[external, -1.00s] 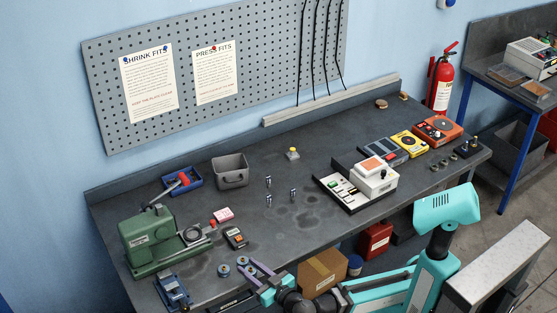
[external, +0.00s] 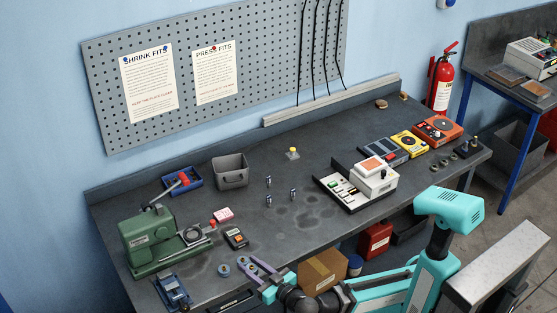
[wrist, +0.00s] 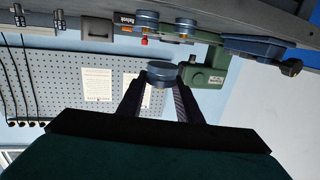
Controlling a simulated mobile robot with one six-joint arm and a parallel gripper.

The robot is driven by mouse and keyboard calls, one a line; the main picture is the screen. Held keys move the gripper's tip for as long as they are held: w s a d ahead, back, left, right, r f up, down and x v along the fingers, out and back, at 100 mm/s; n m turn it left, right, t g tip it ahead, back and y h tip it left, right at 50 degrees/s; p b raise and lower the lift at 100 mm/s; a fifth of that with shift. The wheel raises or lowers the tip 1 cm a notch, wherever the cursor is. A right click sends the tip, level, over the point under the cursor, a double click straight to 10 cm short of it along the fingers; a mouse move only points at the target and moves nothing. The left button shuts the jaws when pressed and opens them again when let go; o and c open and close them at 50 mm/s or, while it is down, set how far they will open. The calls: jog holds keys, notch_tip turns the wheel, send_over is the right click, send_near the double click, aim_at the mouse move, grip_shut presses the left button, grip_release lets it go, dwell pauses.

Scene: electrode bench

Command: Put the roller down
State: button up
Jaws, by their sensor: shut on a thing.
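My gripper (external: 251,265) is at the near edge of the bench, by the front left. In the wrist view its two dark fingers (wrist: 160,88) are shut on a blue-grey round roller (wrist: 163,72), which sits between the fingertips. Two similar blue-topped rollers (wrist: 147,20) (wrist: 185,25) stand side by side on the bench, apart from the held one. In the external view one roller (external: 224,270) lies on the bench left of my gripper. Whether the held roller touches the bench cannot be told.
A white device (external: 372,178) is further right. The bench (external: 300,235) between is mostly clear.

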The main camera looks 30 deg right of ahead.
aim_at(254, 272)
jog(key=shift+n+y, duration=0.3)
jog(key=shift+y, duration=0.2)
jog(key=r, duration=0.1)
jog(key=s+r, duration=0.1)
jog(key=r, duration=0.2)
jog(key=shift+s+a+r, duration=0.1)
jog(key=shift+s+r, duration=0.15)
jog(key=shift+s, duration=0.1)
jog(key=s+a+r+n+g+y, duration=0.65)
jog(key=s+r, duration=0.25)
jog(key=s, duration=0.2)
jog(key=s+a+r+n+g+y, duration=0.6)
jog(key=s+r+g, duration=0.25)
jog(key=s, duration=0.35)
notch_tip(254, 272, up, 14)
jog(key=d+t+p, duration=0.1)
jog(key=p, duration=1.3)
jog(key=shift+r, duration=0.25)
jog(key=shift+w+d+n, duration=0.1)
jog(key=shift+w+n, duration=0.05)
jog(key=shift+n, duration=0.1)
